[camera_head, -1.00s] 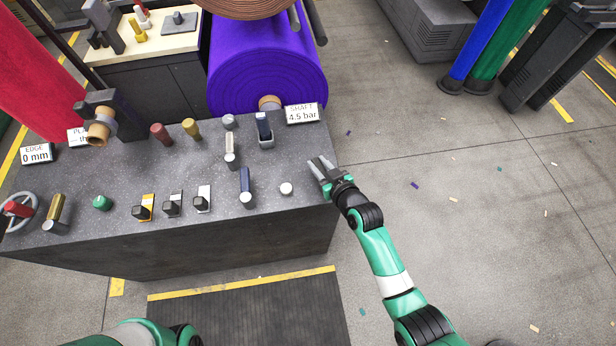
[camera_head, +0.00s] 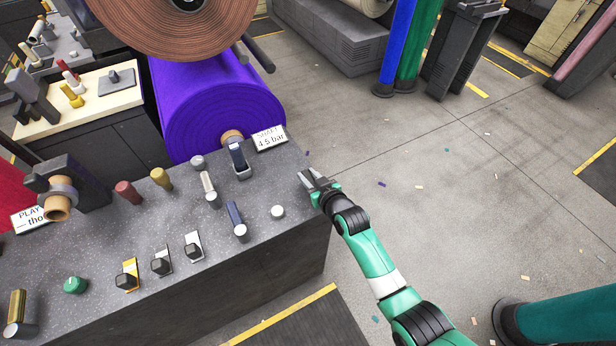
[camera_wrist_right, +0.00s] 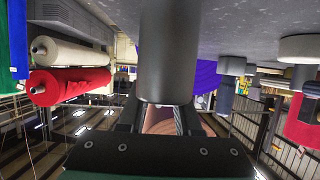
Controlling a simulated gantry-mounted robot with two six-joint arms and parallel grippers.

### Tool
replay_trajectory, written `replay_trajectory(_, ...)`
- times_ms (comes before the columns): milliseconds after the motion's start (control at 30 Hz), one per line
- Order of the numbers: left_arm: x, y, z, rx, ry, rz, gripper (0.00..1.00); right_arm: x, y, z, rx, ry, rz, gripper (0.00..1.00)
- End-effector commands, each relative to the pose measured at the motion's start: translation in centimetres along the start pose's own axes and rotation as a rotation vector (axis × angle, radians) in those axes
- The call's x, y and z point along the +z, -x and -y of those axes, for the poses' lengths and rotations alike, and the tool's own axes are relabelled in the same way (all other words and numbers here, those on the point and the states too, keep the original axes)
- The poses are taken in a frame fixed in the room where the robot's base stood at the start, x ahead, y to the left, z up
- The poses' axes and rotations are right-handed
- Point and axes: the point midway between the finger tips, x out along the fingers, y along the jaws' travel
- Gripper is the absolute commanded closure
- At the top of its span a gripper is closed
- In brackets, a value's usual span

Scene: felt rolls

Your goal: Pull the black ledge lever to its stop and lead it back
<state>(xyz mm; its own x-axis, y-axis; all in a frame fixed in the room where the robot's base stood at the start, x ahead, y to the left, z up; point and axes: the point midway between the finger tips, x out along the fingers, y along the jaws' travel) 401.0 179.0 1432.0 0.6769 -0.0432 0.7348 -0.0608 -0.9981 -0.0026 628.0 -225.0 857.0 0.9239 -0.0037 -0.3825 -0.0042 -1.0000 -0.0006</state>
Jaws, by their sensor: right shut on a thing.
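My right gripper (camera_head: 312,180) is at the right edge of the speckled grey ledge (camera_head: 150,215), with its arm reaching in from the lower right. In the right wrist view the jaws (camera_wrist_right: 165,118) are shut on a thick dark grey to black cylinder (camera_wrist_right: 166,50), which I take to be the black ledge lever. The cylinder runs from the ledge surface to the jaws. In the head view the lever is not clearly visible at the gripper. My left gripper is out of view.
A white knob (camera_head: 277,212), a blue-handled lever (camera_head: 236,218) and a "4.5 bar" sign (camera_head: 270,138) are nearby on the ledge. A purple roll (camera_head: 215,105) lies behind it. Open floor (camera_head: 430,210) is to the right; a teal cylinder (camera_head: 565,322) is at lower right.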

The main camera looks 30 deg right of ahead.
Motion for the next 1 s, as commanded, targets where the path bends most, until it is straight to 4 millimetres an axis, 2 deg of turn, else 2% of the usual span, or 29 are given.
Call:
replay_trajectory(33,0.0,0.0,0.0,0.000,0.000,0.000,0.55,0.1,0.0,-0.1,0.001,-0.002,0.001,1.00)
replay_trajectory(67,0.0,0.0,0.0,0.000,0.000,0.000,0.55,0.1,0.0,-0.1,0.001,-0.002,0.001,0.66)
replay_trajectory(200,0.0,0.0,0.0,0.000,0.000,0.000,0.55,0.1,0.0,-0.1,0.001,-0.001,0.001,0.41)
replay_trajectory(233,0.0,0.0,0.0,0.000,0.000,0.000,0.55,0.1,0.0,-0.1,0.001,-0.001,0.001,0.38)
replay_trajectory(500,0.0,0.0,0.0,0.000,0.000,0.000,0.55,0.0,0.1,-0.1,0.001,0.000,0.001,0.38)
replay_trajectory(633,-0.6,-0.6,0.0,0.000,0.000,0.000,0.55,-0.1,0.9,-0.1,0.001,0.000,0.001,0.38)
replay_trajectory(767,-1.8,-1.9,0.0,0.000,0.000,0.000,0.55,-0.5,3.2,-0.1,0.002,0.000,0.001,0.38)
replay_trajectory(1000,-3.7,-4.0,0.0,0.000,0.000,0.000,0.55,-0.3,8.7,-0.1,0.002,-0.001,0.002,0.38)
